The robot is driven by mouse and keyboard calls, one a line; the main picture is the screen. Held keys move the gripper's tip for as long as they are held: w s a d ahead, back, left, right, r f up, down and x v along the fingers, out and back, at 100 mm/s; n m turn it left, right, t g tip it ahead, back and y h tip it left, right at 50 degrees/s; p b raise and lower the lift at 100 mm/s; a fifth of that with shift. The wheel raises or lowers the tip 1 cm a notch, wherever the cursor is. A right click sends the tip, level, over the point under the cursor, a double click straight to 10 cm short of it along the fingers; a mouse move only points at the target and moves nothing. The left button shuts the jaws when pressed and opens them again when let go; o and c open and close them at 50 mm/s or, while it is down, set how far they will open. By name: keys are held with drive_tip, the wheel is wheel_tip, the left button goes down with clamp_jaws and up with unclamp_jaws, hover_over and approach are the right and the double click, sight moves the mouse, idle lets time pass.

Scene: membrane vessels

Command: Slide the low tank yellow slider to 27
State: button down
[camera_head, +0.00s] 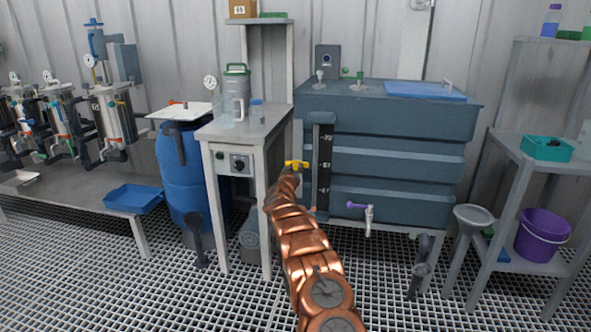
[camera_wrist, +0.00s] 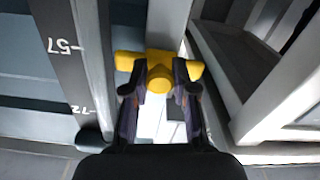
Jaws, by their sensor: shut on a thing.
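The yellow slider (camera_head: 297,164) is a T-shaped handle at the left front corner of the dark blue-grey tank (camera_head: 400,150), beside a dark scale strip (camera_head: 323,160) with white marks. In the head view it is about level with the strip's middle mark; the small numbers are hard to read. My gripper (camera_wrist: 159,85) is shut on the slider, its two dark fingers on either side of the yellow knob (camera_wrist: 158,72). In the wrist view the scale, with 57 and a partly hidden 72, lies left of the slider. The slider's exact reading cannot be told.
A grey bench (camera_head: 250,122) with a kettle-like vessel stands close left of the slider, its leg near my arm. A blue barrel (camera_head: 178,165) is further left. A purple-handled tap (camera_head: 368,210) sticks out low on the tank. A shelf (camera_head: 505,150) stands right.

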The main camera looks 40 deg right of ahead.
wheel_tip(320, 180, down, 12)
drive_tip(key=shift+d, duration=0.15)
idle(0.6)
drive_tip(key=shift+s+f, duration=0.1)
drive_tip(key=c, duration=0.9)
unclamp_jaws()
drive_tip(key=shift+f, duration=0.2)
drive_tip(key=shift+a+r, duration=0.1)
drive_tip(key=shift+a, duration=0.15)
approach(298, 190)
drive_tip(key=v, duration=0.6)
